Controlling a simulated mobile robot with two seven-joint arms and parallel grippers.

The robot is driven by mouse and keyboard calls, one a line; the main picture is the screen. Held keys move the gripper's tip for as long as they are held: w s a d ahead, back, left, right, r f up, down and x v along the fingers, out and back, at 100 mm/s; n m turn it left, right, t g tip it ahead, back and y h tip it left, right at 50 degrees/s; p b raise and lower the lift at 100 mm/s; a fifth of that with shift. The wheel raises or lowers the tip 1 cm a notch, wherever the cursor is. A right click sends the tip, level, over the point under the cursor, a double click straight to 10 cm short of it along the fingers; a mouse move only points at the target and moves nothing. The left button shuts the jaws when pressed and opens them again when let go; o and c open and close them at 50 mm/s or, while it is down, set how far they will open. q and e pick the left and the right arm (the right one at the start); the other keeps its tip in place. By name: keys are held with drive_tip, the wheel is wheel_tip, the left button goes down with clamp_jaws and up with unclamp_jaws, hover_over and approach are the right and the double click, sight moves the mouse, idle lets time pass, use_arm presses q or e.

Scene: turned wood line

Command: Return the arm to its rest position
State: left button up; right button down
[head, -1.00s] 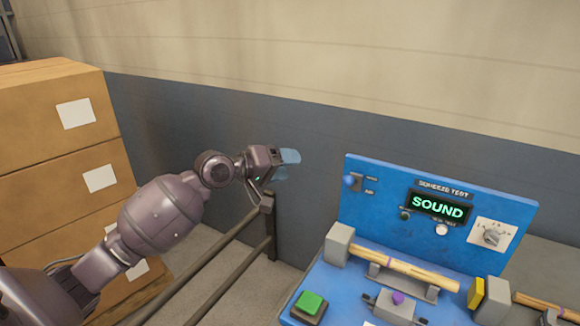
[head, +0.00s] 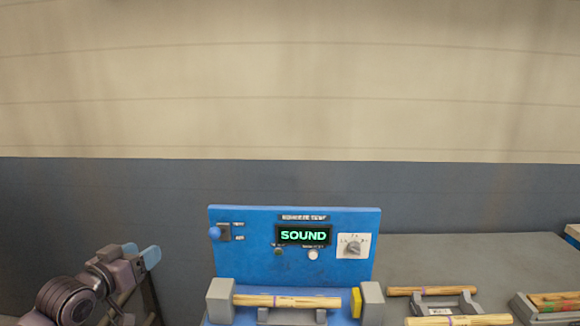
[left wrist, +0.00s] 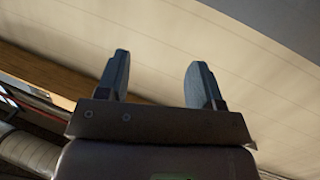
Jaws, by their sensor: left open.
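My left gripper (head: 150,256) is at the lower left of the head view, to the left of the blue test machine and apart from it. In the left wrist view its two blue-grey fingers (left wrist: 158,82) stand wide apart with nothing between them. The blue squeeze test machine (head: 245,262) has a lit display (head: 303,235) reading SOUND. A pale wooden rod (head: 285,301) lies between the machine's grey block (head: 220,300) and its yellow-faced block (head: 371,302). My right gripper is not in view.
To the right, a grey table (head: 470,257) holds a rod on a grey cradle (head: 432,292), another rod (head: 460,320) in front and a tray (head: 525,309) of rods with coloured marks. A plain wall (head: 290,90) stands behind. The air above the machine is clear.

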use_arm(q)
drive_tip(key=s+d+f+g+y, duration=0.2)
drive_tip(key=s+f, duration=1.2)
drive_tip(key=f, duration=0.1)
drive_tip(key=s+d+f+g+y+b, duration=0.1)
drive_tip(key=s+d+f+g+y, duration=0.1)
drive_tip(key=s+f, duration=1.2)
drive_tip(key=shift+s+d+f+n+y, duration=0.25)
drive_tip(key=shift+d+f+n+y, duration=0.2)
drive_tip(key=shift+f, duration=0.45)
